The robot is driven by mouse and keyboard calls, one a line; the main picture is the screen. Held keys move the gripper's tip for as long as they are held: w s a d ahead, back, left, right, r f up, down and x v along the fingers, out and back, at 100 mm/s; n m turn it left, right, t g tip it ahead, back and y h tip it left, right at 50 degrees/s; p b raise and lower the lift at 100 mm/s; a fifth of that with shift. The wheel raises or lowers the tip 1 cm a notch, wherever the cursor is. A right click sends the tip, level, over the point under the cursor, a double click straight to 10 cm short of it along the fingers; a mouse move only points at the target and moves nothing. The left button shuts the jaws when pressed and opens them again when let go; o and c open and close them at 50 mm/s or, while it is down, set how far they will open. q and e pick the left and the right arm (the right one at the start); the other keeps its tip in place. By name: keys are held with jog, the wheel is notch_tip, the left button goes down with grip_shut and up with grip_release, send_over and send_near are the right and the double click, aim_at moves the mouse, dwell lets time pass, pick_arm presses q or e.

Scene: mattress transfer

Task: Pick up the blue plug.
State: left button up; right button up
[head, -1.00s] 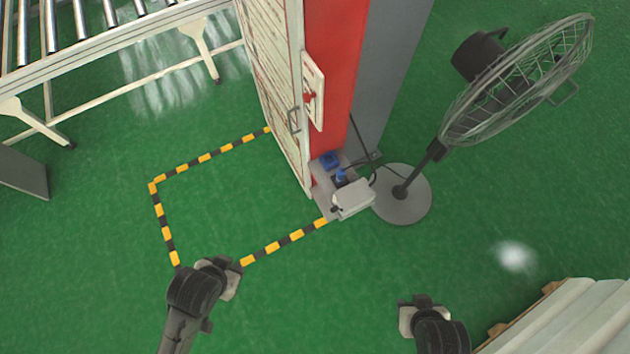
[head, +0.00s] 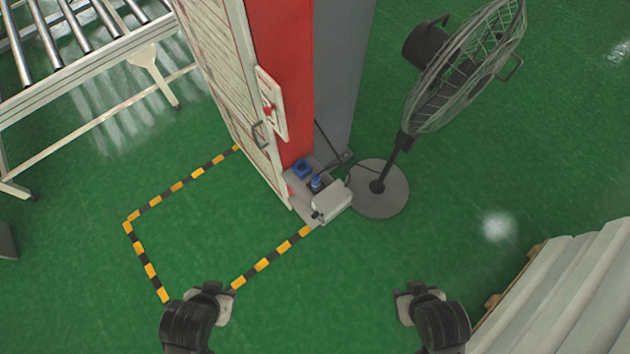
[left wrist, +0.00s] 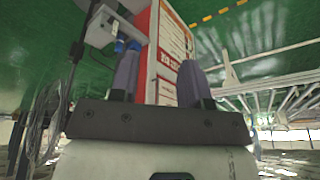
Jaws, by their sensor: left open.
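The small blue plug (head: 316,184) stands upright on the grey ledge at the foot of the red and grey column, beside a blue socket-like block (head: 302,168). Small blue parts also show in the left wrist view (left wrist: 133,46), but I cannot tell there which is the plug. My left gripper (head: 217,301) is in front of the ledge, to its lower left in the head view, well apart from the plug. In the left wrist view it is open and empty (left wrist: 160,80). My right gripper (head: 402,305) is at lower right, away from the plug; its jaws are unclear.
A light grey box (head: 331,200) sits on the ledge close to the plug, with a dark cable. A standing fan (head: 379,187) is just right. A white panel door (head: 215,60) is left of the column. Striped tape (head: 265,264) marks open green floor.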

pick_arm(q)
jog(key=shift+o, duration=0.3)
jog(key=o, duration=0.4)
jog(key=shift+d, duration=0.1)
